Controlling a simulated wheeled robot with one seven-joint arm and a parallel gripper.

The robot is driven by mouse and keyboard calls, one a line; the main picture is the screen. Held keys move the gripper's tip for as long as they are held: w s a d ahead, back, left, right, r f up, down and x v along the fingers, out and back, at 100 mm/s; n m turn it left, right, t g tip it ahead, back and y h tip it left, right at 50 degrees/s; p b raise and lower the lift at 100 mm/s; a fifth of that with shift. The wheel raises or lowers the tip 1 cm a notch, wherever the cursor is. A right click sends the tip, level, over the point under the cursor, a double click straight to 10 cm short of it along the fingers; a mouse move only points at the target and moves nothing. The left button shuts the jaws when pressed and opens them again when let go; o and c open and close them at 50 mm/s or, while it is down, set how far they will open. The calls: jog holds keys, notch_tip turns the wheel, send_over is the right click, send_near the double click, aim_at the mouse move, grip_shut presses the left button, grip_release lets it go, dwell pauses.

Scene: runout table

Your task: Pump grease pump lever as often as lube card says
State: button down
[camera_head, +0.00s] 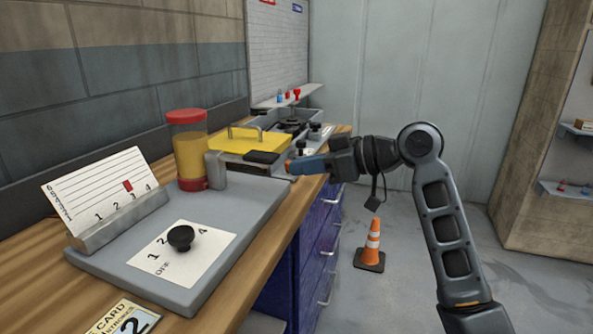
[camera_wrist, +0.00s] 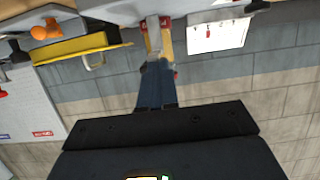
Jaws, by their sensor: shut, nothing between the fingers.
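A card (camera_head: 125,318), partly cut off at the bottom of the head view, shows the word CARD and a large 2. The grease pump (camera_head: 190,148) has an amber reservoir with a red cap. A grey arm, apparently its lever, reaches right toward a black pad (camera_head: 262,157). My gripper (camera_head: 296,166) is shut and empty, right of that arm; contact is unclear. An orange piece (camera_head: 288,165) shows at the fingertips. In the wrist view, the blue fingers (camera_wrist: 152,75) are together, and an orange knob (camera_wrist: 45,32) shows at upper left.
A white ruled card (camera_head: 98,187) numbered 1 to 4, with a red marker near 3, stands on the grey tray (camera_head: 215,265). A black knob (camera_head: 180,238) sits on a numbered plate. A yellow lid (camera_head: 248,141) lies behind the pad. A traffic cone (camera_head: 372,240) stands on the floor.

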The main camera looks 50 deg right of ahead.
jog(key=v, duration=0.7)
jog(key=shift+r, duration=0.3)
jog(key=shift+d, duration=0.1)
dwell(0.5)
